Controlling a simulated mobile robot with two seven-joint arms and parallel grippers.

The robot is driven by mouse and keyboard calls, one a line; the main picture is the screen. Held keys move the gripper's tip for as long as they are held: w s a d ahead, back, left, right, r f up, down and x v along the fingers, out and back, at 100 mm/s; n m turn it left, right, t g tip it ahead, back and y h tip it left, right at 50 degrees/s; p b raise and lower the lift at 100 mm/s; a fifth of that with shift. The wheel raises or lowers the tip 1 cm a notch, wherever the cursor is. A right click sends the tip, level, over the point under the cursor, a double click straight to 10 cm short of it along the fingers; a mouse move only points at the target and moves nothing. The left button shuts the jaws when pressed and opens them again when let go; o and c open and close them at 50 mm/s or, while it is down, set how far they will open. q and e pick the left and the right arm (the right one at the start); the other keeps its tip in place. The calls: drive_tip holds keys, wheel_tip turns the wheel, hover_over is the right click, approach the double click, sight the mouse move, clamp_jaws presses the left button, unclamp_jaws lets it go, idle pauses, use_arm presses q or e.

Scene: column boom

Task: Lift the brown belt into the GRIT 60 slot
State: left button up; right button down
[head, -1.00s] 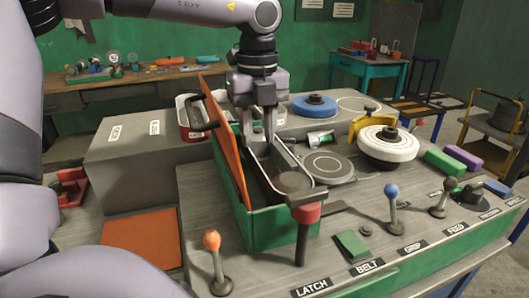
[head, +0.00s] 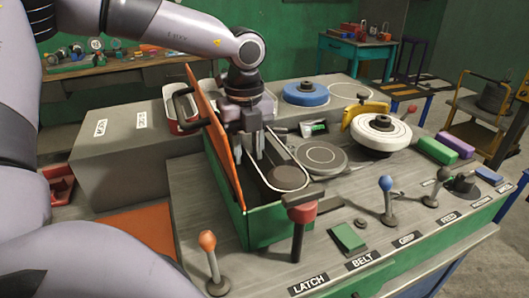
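A narrow belt loop (head: 304,171) with a pale edge runs around a dark round drum (head: 286,178) inside the open green housing (head: 281,221); its brown colour is not clear. My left gripper (head: 256,152) points down into the housing at the loop's left end, beside the raised orange cover. Its fingertips are partly hidden, and I cannot tell whether they hold the belt. The grey box (head: 125,165) at the left carries two white labels (head: 141,119), too small to read surely as GRIT 60. My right gripper is not in view.
The orange cover (head: 213,130) stands upright left of the gripper. A red-topped post (head: 301,209) and levers with orange (head: 207,241) and blue (head: 386,184) knobs rise at the front. A white wheel (head: 381,135) and blue disc (head: 305,92) stand behind to the right.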

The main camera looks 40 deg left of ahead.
use_arm(q)
drive_tip(key=shift+f, duration=0.1)
clamp_jaws()
